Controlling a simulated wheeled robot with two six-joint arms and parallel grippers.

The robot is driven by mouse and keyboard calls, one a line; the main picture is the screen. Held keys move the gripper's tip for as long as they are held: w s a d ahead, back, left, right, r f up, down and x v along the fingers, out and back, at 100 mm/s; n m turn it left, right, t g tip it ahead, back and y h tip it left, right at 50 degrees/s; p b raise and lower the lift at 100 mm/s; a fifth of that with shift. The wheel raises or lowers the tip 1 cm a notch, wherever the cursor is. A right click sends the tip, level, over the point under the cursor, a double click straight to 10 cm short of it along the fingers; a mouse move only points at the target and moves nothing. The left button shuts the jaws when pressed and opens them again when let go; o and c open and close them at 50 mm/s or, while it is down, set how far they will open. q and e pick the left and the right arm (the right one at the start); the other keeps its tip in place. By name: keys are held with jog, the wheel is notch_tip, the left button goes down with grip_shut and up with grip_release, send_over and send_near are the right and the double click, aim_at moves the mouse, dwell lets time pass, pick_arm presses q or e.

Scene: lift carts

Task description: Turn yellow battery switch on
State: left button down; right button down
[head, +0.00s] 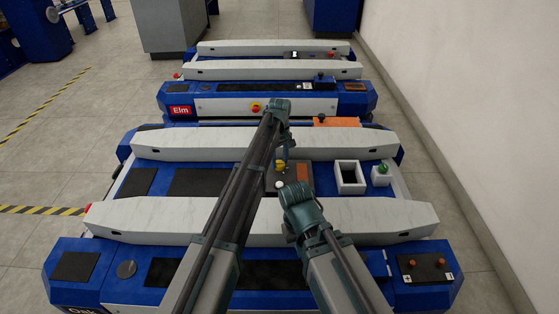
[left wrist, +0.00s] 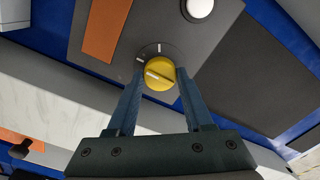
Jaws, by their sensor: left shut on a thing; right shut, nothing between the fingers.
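The yellow battery switch (left wrist: 160,74) is a round knob on a dark grey panel (left wrist: 215,55) of the nearer cart. Its white pointer line points left in the left wrist view, near the left white mark of the dial; another mark stands at the top. My left gripper (head: 281,161) reaches down to the panel, and its fingers lie on either side of the knob, shut on it. In the head view the knob is mostly hidden by my gripper. My right gripper (head: 289,233) is shut and empty, nearer to me, above the cart's front pale beam.
On the panel are a white round button (left wrist: 198,8) and an orange plate (left wrist: 107,31). To the right stand an open white box (head: 341,187) and a green button (head: 383,169). A second cart labelled Elm (head: 180,112) stands behind. A wall (head: 470,110) runs along the right.

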pick_arm(q)
jog(key=shift+m, duration=0.3)
jog(key=m, duration=1.1)
jog(key=shift+m, duration=0.3)
dwell(0.4)
jog(key=shift+c, duration=1.4)
grip_release()
